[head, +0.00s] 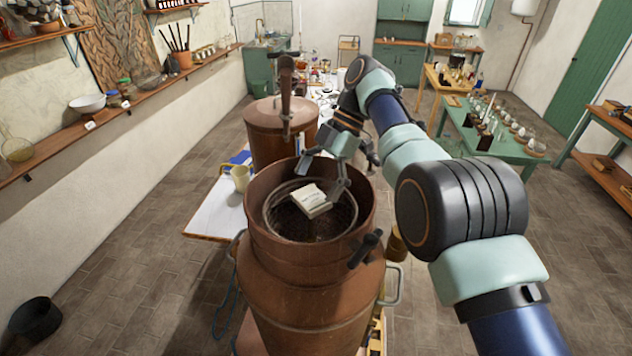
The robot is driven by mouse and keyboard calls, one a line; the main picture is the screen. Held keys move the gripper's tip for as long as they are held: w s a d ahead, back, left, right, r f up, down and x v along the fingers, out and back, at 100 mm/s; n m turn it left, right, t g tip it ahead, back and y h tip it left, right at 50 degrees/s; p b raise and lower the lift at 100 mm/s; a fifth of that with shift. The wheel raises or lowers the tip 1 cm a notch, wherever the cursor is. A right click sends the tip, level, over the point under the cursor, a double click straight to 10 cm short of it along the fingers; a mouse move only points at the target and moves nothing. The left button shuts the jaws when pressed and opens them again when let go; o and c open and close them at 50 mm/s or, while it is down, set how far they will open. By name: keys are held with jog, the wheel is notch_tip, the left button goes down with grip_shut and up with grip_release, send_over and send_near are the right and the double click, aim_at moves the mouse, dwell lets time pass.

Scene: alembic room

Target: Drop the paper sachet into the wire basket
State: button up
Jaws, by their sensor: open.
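The paper sachet (311,198), a small pale packet with faint print, shows inside the round outline of the wire basket (274,222). I cannot tell whether it rests on something or is in the air. The dark mesh basket sits inside the open mouth of a large copper pot (312,290). My gripper (326,175) is over the far side of the pot's mouth, its fingers spread, one on the left and one reaching down on the right, close to the sachet. I see no clear grip on the sachet.
A second copper vessel (268,140) with a tall pipe stands just behind the pot. A cream mug (239,178) is on the white table (213,215) to the left. The pot has a dark knob (364,248) and a side handle (394,287). The floor at left is mostly clear.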

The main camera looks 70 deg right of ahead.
jog(key=p+v, duration=0.4)
jog(key=p, duration=0.1)
